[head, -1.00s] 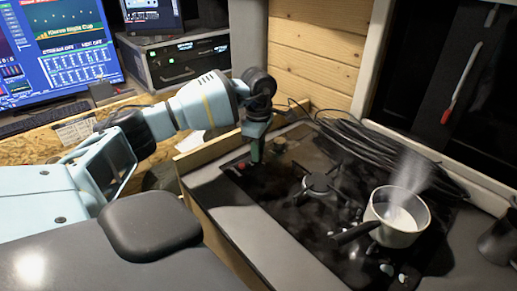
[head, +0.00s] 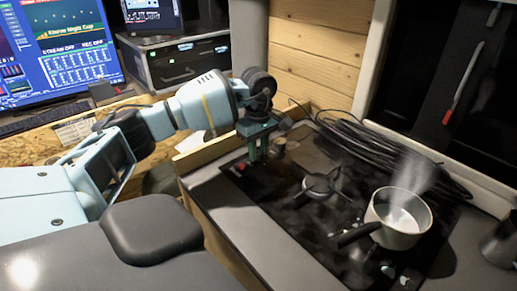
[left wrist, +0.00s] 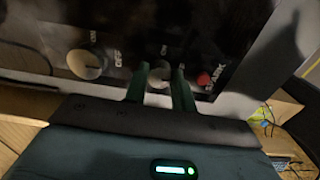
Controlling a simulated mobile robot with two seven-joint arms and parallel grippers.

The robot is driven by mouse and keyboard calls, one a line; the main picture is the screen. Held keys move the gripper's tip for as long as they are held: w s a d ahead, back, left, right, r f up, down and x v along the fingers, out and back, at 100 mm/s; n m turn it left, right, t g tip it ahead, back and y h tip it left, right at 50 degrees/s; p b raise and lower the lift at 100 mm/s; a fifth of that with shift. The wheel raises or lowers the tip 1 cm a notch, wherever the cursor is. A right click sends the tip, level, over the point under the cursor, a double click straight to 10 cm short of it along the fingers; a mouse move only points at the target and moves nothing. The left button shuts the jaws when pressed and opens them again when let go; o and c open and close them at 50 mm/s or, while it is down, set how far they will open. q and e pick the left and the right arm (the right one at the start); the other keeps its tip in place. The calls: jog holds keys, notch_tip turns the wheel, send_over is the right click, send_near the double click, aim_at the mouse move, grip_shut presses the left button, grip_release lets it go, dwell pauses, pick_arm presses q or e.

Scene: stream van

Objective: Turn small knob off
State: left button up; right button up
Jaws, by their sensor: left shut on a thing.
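The cooktop (head: 300,215) is a black glossy panel. In the left wrist view, the small knob (left wrist: 158,75) is pale and sits between the two green fingers of my left gripper (left wrist: 160,88), which is shut on it. A larger pale knob (left wrist: 88,63) is to its left, and a red button (left wrist: 203,79) is to its right. In the head view, my left gripper (head: 257,157) points down at the cooktop's far left corner and hides the small knob. The larger knob (head: 280,145) and the red button (head: 240,166) show on either side. My right gripper is not in view.
A steaming pot (head: 400,218) stands on the near burner, its handle pointing left. The far burner (head: 320,186) is empty. A coil of black cable (head: 375,150) lies along the back. A wooden edge (head: 205,152) borders the counter's left side.

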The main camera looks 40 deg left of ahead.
aim_at(258, 152)
pick_arm(q)
jog(key=o, duration=1)
jog(key=shift+r, duration=3.9)
jog(key=shift+s, duration=0.1)
